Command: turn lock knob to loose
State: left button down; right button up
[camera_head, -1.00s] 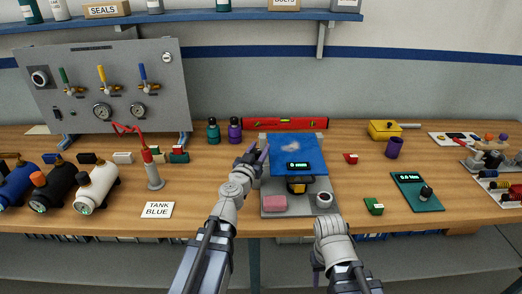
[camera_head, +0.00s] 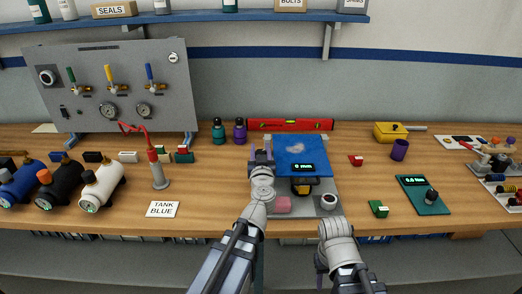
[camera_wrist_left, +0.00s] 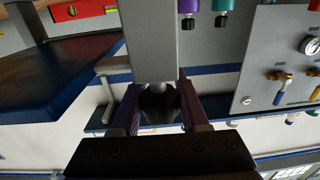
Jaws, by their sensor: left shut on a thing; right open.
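The test fixture has a grey base plate (camera_head: 310,210) and a blue seat pad (camera_head: 302,148) with a small display (camera_head: 303,167) at its front edge. My left gripper (camera_head: 261,155) is at the left side of the blue pad. In the left wrist view its two fingers (camera_wrist_left: 158,110) are on either side of a dark round knob (camera_wrist_left: 158,98) at the end of a grey post (camera_wrist_left: 150,40), and are shut on it. The knob's marking is not visible, and in the head view the gripper hides it. My right gripper (camera_head: 320,262) hangs low in front of the bench, open and partly hidden by its arm.
Purple (camera_head: 239,131) and teal (camera_head: 218,131) bottles and a red level (camera_head: 290,124) stand behind.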

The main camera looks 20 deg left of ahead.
dwell(0.3)
pick_arm(q)
jog(key=shift+c, duration=2.1)
grip_release()
